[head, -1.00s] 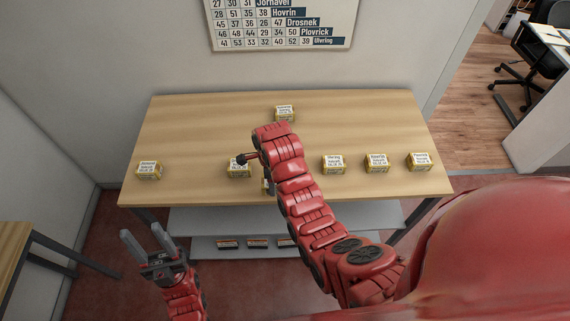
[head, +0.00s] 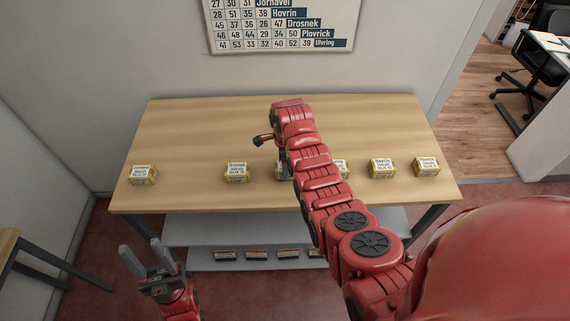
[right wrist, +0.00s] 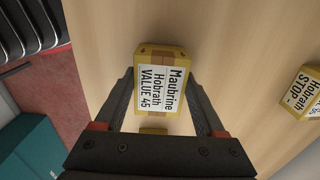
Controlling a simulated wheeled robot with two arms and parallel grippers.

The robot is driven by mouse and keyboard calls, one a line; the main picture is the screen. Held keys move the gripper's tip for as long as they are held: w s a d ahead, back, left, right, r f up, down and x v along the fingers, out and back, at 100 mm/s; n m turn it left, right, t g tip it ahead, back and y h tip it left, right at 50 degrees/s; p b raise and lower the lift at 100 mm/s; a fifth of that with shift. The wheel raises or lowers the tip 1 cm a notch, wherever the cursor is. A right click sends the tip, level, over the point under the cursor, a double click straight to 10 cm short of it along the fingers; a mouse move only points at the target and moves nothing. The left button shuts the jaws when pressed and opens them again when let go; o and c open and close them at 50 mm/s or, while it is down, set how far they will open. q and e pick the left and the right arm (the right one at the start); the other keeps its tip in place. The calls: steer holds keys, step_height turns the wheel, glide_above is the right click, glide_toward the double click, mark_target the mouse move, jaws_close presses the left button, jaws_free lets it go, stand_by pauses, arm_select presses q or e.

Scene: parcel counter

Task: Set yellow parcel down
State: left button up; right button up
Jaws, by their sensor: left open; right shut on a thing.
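My right gripper (right wrist: 160,105) is shut on a yellow parcel (right wrist: 160,78) with a white label reading Maubrine, Hobrath, VALUE 45. In the head view only a sliver of this parcel (head: 280,171) shows beside my right arm, in line with the front row on the table (head: 190,140). I cannot tell whether it touches the tabletop. A small yellow patch (right wrist: 153,131) shows between it and the palm. My left gripper (head: 141,246) is open and empty, low in front of the table's left part.
Yellow parcels stand left (head: 236,173) and right (head: 381,168) of the held one; another (right wrist: 306,93) shows in the wrist view. My right arm hides the table's back middle. A lower shelf (head: 200,258) holds dark boxes. A number chart (head: 280,28) hangs behind. The back left is clear.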

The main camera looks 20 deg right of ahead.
steer(key=shift+s+f, duration=0.1)
steer(key=shift+f, duration=0.4)
steer(key=o, duration=1.5)
